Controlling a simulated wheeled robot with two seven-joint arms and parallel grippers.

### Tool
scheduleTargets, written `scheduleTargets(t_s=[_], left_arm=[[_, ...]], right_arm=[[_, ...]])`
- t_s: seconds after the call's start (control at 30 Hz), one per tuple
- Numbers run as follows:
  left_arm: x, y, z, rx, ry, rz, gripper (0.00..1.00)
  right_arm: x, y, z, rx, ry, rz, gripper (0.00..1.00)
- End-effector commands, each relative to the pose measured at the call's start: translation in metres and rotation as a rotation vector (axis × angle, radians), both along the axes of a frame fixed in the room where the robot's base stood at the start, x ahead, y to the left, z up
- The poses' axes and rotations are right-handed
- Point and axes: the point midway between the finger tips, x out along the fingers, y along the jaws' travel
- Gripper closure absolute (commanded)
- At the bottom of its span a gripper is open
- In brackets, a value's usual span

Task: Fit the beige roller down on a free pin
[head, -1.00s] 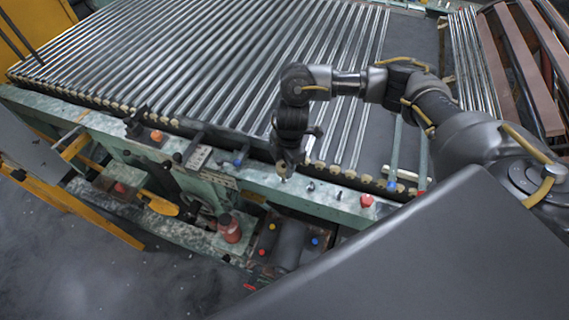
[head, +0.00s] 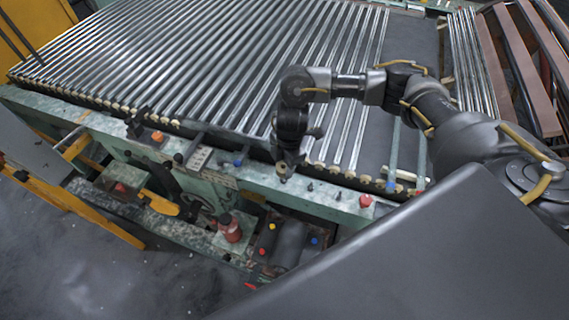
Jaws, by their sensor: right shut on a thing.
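My right gripper (head: 285,176) points down over the green rail (head: 255,181) at the front edge of the tube bed. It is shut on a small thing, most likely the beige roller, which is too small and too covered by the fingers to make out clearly. Small dark pins (head: 310,187) stand on the rail just right of the gripper, and another pin (head: 338,196) is farther right. Both look bare. I cannot tell whether the held thing touches a pin. My left gripper is not in view.
Long glass tubes (head: 200,60) fill the bed behind the rail, with a row of beige rollers along its edge. A red knob (head: 365,201) stands right of the pins.

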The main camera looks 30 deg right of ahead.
Motion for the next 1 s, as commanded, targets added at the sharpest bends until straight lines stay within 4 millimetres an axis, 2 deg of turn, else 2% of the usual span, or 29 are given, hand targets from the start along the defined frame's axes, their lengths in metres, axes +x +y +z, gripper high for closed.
scheduleTargets(t_s=[1.0], left_arm=[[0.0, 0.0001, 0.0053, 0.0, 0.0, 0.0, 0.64]], right_arm=[[0.0, 0.0002, -0.0003, 0.0, 0.0, 0.0, 0.82]])
